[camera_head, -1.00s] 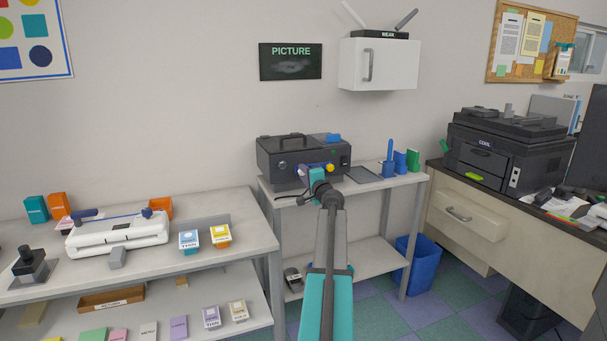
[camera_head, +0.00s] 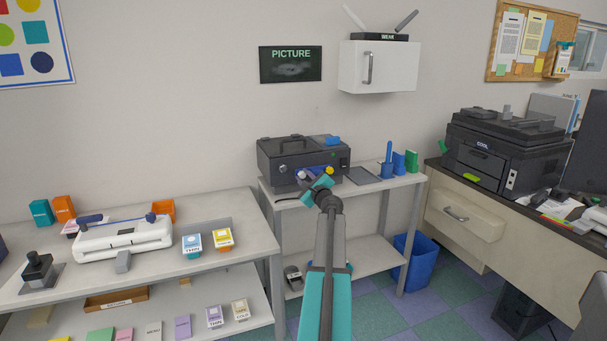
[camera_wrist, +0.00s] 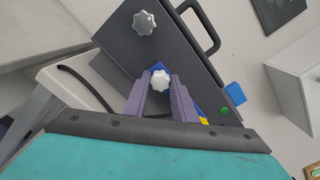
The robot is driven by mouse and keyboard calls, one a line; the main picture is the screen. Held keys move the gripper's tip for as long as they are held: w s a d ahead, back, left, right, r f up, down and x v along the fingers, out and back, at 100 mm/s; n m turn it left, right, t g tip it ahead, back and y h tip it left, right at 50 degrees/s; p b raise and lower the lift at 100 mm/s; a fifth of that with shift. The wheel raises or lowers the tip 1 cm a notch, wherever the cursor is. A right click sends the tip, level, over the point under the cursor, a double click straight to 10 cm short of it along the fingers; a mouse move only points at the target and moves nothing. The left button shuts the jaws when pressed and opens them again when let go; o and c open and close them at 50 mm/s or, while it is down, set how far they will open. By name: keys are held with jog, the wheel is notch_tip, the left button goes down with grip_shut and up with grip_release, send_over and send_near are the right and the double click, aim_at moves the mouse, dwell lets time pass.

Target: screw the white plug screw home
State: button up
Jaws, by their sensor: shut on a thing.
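The white plug screw (camera_wrist: 160,82) has a lobed, star-shaped head. In the wrist view it sits between the tips of my gripper (camera_wrist: 158,88), whose two purple-grey fingers are shut on it. My gripper (camera_head: 303,177) is at the front of a dark grey machine (camera_head: 275,169) on the middle bench. A blue part (camera_wrist: 184,98) of the machine is right behind the screw head. The screw's shaft and its hole are hidden, so I cannot tell how deep it sits.
A silver star knob (camera_wrist: 143,22) is on the machine's face near the screw. The machine has a carrying handle (camera_wrist: 207,28). Blue and green items (camera_head: 399,161) stand to its right on the bench (camera_head: 348,187). A laminator-like white device (camera_head: 125,237) stands on the left bench.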

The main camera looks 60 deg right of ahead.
jog(key=m+p, duration=0.3)
jog(key=m, duration=0.1)
jog(key=shift+a, duration=0.15)
jog(key=shift+f+m+p, duration=0.2)
jog(key=shift+m+p, duration=0.35)
jog(key=shift+m, duration=0.45)
jog(key=o, duration=0.8)
jog(key=shift+r, duration=0.1)
jog(key=shift+c, duration=0.2)
jog(key=shift+s, duration=0.15)
jog(key=v, duration=1.3)
jog(key=shift+a+b, duration=0.25)
jog(key=shift+b, duration=0.2)
jog(key=shift+s, duration=0.1)
